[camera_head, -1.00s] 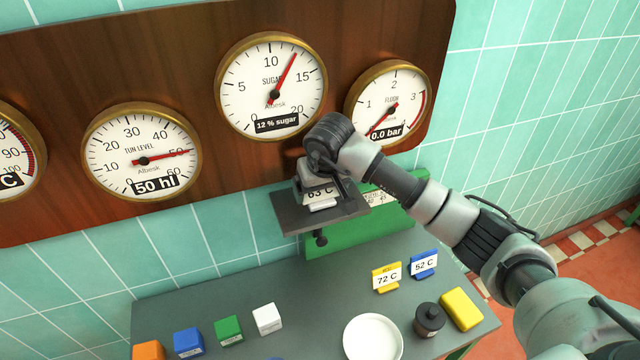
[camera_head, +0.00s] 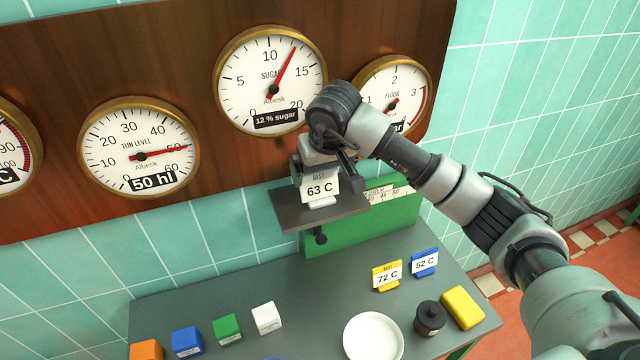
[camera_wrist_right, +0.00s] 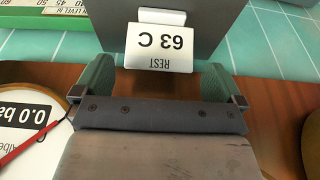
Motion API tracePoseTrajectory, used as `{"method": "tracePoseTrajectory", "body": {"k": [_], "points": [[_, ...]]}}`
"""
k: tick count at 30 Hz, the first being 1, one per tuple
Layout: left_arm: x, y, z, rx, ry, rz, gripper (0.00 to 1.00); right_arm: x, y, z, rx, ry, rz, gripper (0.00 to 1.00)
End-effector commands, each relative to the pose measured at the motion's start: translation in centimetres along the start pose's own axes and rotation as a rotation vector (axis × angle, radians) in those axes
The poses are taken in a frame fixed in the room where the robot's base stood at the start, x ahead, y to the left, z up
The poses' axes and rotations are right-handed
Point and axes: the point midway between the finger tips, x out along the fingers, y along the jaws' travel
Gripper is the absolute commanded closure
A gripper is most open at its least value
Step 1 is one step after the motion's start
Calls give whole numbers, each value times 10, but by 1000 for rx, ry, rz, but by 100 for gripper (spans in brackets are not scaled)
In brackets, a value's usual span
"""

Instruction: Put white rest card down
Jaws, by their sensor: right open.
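The white rest card (camera_head: 319,188), marked REST 63 C, stands upright on the small grey shelf (camera_head: 292,216) in front of the green board. In the right wrist view the card (camera_wrist_right: 160,48) appears upside down, with the shelf surface (camera_wrist_right: 205,20) around it. My left gripper is not in view.
A yellow 72 C card (camera_head: 387,275) and blue 52 C card (camera_head: 424,262) stand on the grey table (camera_head: 300,290). A white dish (camera_head: 373,338), dark pot (camera_head: 430,317), yellow block (camera_head: 462,308) and several coloured blocks are nearer. Gauges hang close behind my gripper.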

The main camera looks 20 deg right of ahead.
Motion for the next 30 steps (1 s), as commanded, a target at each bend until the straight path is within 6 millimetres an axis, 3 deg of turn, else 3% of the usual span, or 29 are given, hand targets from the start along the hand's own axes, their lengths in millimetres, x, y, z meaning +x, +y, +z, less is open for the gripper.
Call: {"method": "tracePoseTrajectory", "body": {"k": [4, 10, 30], "points": [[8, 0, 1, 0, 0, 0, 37, -31, 0, 0, -2, 5, 1, 0], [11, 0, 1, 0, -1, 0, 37, -57, 0, 0, -1, 1, 0, 0], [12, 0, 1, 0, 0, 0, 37, -63, 0, 0, 0, -2, 1, 0]]}}
